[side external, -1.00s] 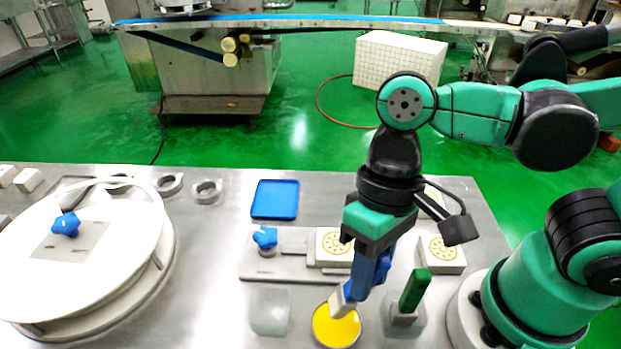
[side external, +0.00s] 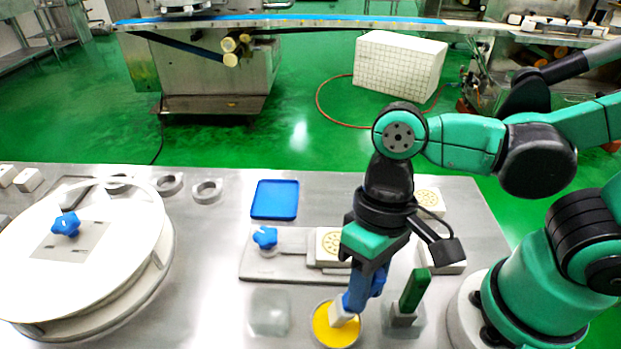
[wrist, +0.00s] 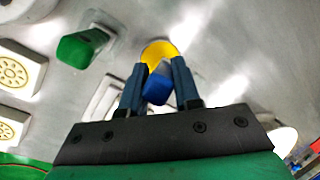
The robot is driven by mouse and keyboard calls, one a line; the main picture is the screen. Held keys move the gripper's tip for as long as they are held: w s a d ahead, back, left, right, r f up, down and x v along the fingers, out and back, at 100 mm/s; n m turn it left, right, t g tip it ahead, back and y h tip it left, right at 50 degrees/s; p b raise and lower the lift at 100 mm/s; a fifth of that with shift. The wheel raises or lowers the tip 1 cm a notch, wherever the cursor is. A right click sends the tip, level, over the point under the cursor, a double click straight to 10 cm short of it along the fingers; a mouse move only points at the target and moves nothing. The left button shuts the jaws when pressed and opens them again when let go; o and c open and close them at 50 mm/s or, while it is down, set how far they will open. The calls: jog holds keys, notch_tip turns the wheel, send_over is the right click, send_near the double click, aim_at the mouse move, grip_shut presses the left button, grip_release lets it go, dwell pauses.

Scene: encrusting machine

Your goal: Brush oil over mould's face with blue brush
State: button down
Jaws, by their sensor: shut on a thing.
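My gripper (side external: 362,284) points down and is shut on the blue brush (side external: 354,300). The brush's pale bristle end is over or in the yellow oil in the round dish (side external: 322,334); contact is hard to tell. In the wrist view, the blue brush (wrist: 158,88) sits between the two fingers, with the yellow oil (wrist: 160,50) just beyond. A pale square mould with a round patterned face (side external: 329,240) is in the metal fixture (side external: 290,268), behind the dish and partly hidden by my gripper.
A green brush (side external: 413,287) stands in a holder right of the dish. More patterned blocks (side external: 429,199) lie behind my gripper. A clear block (side external: 269,313) is left of the dish. A blue tray (side external: 275,199) and a large round white lid (side external: 90,250) are farther left.

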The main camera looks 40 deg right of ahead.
jog(key=shift+f, duration=0.55)
dwell(1.2)
jog(key=shift+r, duration=0.1)
jog(key=shift+r, duration=3.4)
jog(key=shift+w+r, duration=0.15)
jog(key=shift+w, duration=0.15)
jog(key=w+d+r, duration=0.1)
jog(key=w+d, duration=0.5)
jog(key=w, duration=0.3)
jog(key=w+d+r, duration=0.2)
jog(key=w+d, duration=0.5)
jog(key=w, duration=0.2)
jog(key=shift+w+d+m, duration=0.15)
jog(key=shift+w+m, duration=0.2)
jog(key=shift+m, duration=0.05)
